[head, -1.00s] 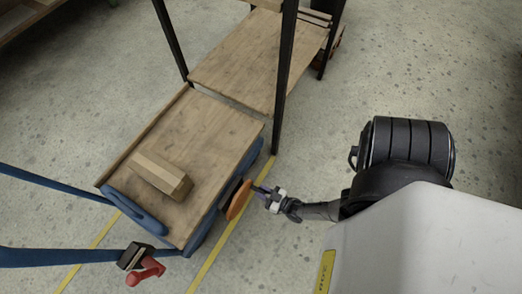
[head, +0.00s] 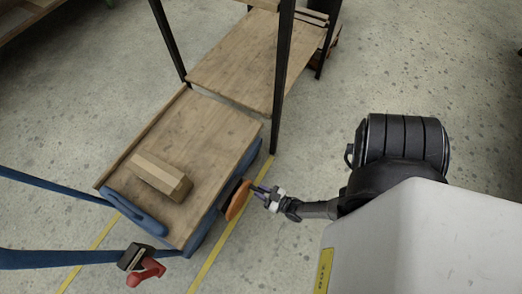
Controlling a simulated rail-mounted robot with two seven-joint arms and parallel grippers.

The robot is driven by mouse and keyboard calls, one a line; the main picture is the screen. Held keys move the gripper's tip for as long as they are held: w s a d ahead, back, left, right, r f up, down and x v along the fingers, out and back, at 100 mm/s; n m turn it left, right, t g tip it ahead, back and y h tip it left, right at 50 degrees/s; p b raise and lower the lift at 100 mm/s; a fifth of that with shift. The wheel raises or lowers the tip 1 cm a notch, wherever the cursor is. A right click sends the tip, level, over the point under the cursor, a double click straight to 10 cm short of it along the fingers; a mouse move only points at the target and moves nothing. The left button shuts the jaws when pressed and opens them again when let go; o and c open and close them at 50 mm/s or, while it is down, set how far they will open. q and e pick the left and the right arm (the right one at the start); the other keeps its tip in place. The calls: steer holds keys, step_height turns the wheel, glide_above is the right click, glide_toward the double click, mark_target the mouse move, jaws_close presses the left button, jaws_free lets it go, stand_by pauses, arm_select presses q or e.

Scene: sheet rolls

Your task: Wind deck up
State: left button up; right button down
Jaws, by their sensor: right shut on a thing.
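The deck (head: 205,125) is a wooden platform on a blue cart frame, left of centre in the head view. A wooden block (head: 160,177) lies on it. An orange disc-like handwheel (head: 238,200) stands at the deck's right side, seen nearly edge-on. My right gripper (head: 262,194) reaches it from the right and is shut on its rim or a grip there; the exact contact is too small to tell. My left gripper is not in view.
A shelf rack (head: 235,62) with dark posts and wooden shelves stands just beyond the deck. A red lever (head: 146,272) is on the blue handle bar at lower left. Yellow lines (head: 215,258) mark the floor. The concrete floor at right is open.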

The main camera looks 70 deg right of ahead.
steer(key=shift+r, duration=0.1)
stand_by(0.3)
steer(key=c, duration=1)
jaws_free()
steer(key=shift+a, duration=0.1)
steer(key=shift+o, duration=0.2)
steer(key=shift+s, duration=0.45)
steer(key=p+v, duration=0.1)
steer(key=v, duration=1.2)
steer(key=shift+p, duration=0.3)
